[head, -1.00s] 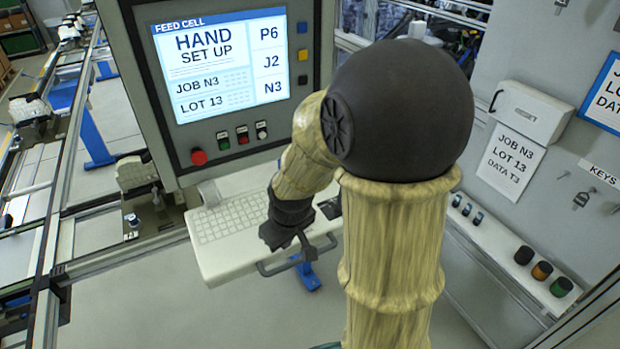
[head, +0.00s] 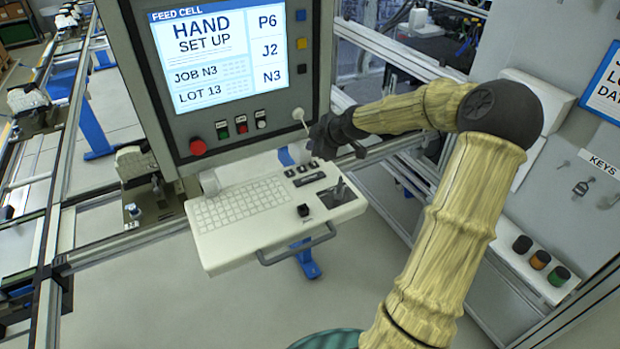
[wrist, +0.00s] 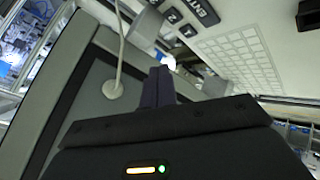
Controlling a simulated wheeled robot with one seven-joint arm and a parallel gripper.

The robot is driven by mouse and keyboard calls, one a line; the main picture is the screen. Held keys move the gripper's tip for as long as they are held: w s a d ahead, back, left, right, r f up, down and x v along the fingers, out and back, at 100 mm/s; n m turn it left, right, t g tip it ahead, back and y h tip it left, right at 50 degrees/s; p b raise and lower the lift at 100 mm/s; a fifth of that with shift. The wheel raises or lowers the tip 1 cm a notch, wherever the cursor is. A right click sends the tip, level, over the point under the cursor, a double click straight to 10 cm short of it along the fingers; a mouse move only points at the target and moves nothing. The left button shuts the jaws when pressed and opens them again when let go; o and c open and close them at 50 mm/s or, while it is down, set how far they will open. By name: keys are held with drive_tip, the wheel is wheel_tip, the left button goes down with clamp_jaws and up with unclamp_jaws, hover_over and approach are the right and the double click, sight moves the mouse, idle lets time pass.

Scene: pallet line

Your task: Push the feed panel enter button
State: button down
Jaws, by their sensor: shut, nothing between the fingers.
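The feed panel (head: 185,143) stands at the upper middle of the head view, its lit screen (head: 205,60) reading "FEED CELL, HAND SET UP". Below the screen are small green (head: 224,133), red (head: 242,129) and white (head: 261,124) buttons, plus a red mushroom button (head: 197,146). Blue (head: 301,15), yellow (head: 302,43) and black (head: 302,69) square buttons line its right side. My gripper (head: 318,148) is shut and empty, beside the panel's lower right corner above the console. Its fingers (wrist: 158,86) show together in the wrist view.
A pale cable (wrist: 119,45) meets the panel near my fingers. A grey wall with keys (head: 580,188) stands right.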

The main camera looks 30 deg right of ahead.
drive_tip(key=shift+a, duration=0.15)
drive_tip(key=shift+f, duration=0.1)
drive_tip(key=b, duration=0.6)
hover_over(312, 180)
wheel_tip(312, 180, down, 7)
drive_tip(key=shift+f, duration=0.1)
drive_tip(key=shift+f+b, duration=0.55)
drive_tip(key=shift+f, duration=0.2)
idle(1.2)
drive_tip(key=shift+f, duration=0.4)
drive_tip(key=shift+f+b, duration=0.45)
drive_tip(key=shift+f, duration=0.1)
idle(0.7)
drive_tip(key=shift+r, duration=0.15)
drive_tip(key=shift+r+p, duration=0.8)
drive_tip(key=shift+p, duration=0.05)
